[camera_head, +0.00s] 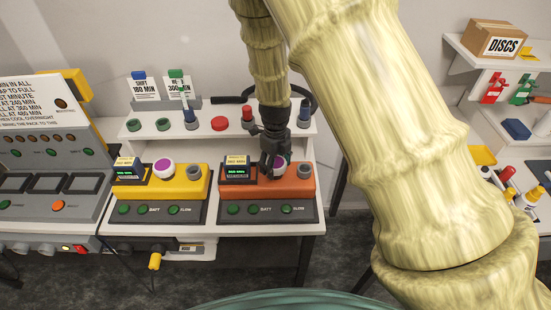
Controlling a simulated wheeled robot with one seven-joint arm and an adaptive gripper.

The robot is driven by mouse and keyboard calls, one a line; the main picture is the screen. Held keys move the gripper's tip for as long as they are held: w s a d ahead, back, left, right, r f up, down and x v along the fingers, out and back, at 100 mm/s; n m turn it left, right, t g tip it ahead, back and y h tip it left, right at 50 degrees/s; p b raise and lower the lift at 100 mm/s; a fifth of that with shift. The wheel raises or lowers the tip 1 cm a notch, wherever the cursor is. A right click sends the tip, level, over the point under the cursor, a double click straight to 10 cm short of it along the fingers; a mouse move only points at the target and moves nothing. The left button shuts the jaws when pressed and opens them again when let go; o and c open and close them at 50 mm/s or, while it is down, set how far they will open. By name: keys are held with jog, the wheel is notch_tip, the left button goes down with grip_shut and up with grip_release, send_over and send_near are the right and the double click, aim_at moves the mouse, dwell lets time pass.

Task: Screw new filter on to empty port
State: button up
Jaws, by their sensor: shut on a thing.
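My gripper (273,158) points down over the orange unit (293,190) on the bench. It is shut on a white filter with a purple top (279,161), which its dark fingers partly hide. The filter is at the middle of the unit's top, between a small display and a grey round fitting (305,171). I cannot tell whether it is seated or threaded, and the port beneath is hidden. The yellow unit (185,190) to the left has a similar purple-topped white filter (163,168) standing on it, beside another grey round fitting (193,171).
A raised white shelf (205,134) behind the units holds green rings, a red disc (219,123), a red knob (247,115) and a blue-topped piece (304,113). A grey console (50,180) stands at left. Side shelves at right hold a DISCS box (496,40).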

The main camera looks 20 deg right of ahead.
jog(key=shift+m, duration=0.3)
jog(key=o, duration=1.3)
jog(key=shift+a, duration=0.1)
jog(key=shift+r, duration=0.1)
jog(key=shift+r, duration=3.65)
jog(key=shift+f, duration=0.1)
